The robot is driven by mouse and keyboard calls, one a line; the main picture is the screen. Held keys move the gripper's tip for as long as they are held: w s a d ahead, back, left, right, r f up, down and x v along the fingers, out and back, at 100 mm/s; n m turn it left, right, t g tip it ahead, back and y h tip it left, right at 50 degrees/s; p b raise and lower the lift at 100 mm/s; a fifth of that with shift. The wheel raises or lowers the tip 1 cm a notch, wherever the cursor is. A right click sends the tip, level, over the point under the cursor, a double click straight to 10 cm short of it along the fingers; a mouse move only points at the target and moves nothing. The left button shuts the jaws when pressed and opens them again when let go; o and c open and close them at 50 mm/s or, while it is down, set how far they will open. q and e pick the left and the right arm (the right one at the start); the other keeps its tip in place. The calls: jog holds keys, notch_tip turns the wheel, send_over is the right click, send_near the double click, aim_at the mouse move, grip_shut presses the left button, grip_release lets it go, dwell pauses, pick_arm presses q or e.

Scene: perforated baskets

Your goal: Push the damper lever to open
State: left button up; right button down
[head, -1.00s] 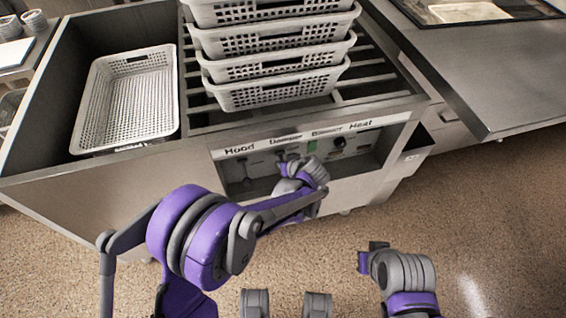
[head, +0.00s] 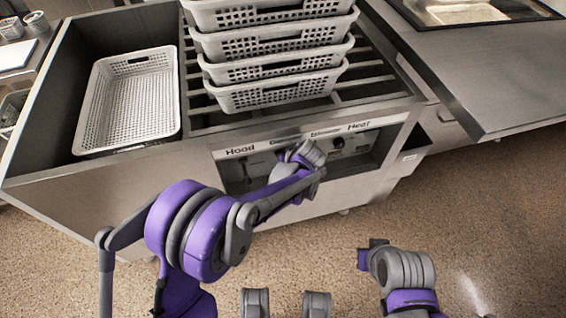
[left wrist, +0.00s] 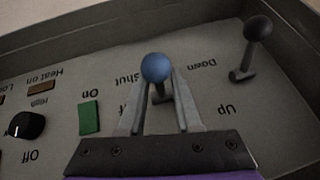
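The control panel (head: 232,172) on the front of the steel counter carries the labels Hood, Blower and Heat; my left gripper (head: 312,160) covers the damper area. In the left wrist view, which sees the panel upside down, a lever with a blue ball knob (left wrist: 155,68) stands between the two fingers of my left gripper (left wrist: 158,84). The fingers are apart, one on each side of its stem, with a gap around it; contact is unclear. The word "Shut" is beside the lever. My right gripper (head: 370,255) is low over the floor, its fingers not clear.
A black-knobbed lever (left wrist: 258,30) with Up and Down marks, a green switch (left wrist: 89,118) and a black dial (left wrist: 26,125) are near the blue knob. The panel is recessed under an overhanging edge. Stacked baskets (head: 275,92) and a single basket (head: 125,105) stand above.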

pick_arm(q)
jog(key=shift+o, duration=0.6)
jog(key=shift+f, duration=0.1)
pick_arm(e)
jog(key=shift+f, duration=0.15)
